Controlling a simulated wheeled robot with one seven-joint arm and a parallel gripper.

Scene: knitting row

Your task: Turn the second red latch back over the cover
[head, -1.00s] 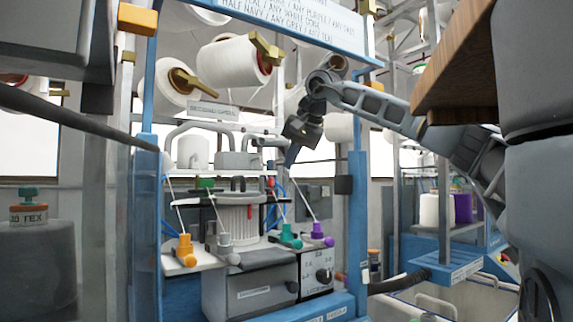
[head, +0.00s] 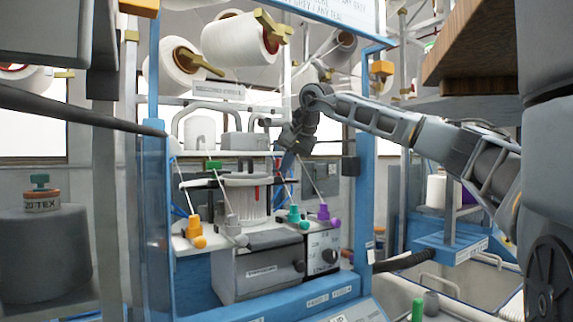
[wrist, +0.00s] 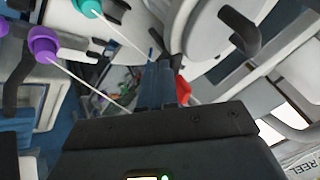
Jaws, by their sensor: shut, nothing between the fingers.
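A red latch (wrist: 182,90) shows in the wrist view, right beside the fingers and partly hidden behind them. My gripper (wrist: 158,72) is shut and empty, its fingertips close to the round pale machine head. In the head view my gripper (head: 284,162) reaches down at the right side of the knitting head, with a bit of red close by it. Another small red piece (head: 257,194) stands at the front of the white ribbed cylinder (head: 242,203). I cannot tell clearly which part is the cover or whether the latch touches my fingers.
Orange (head: 195,230), grey, teal (head: 294,214) and purple (head: 324,212) yarn guides stand along the front, with thin rods rising from them. A blue post (head: 362,210) stands right of the head. A dark curved handle (wrist: 240,30) shows near the fingers in the wrist view.

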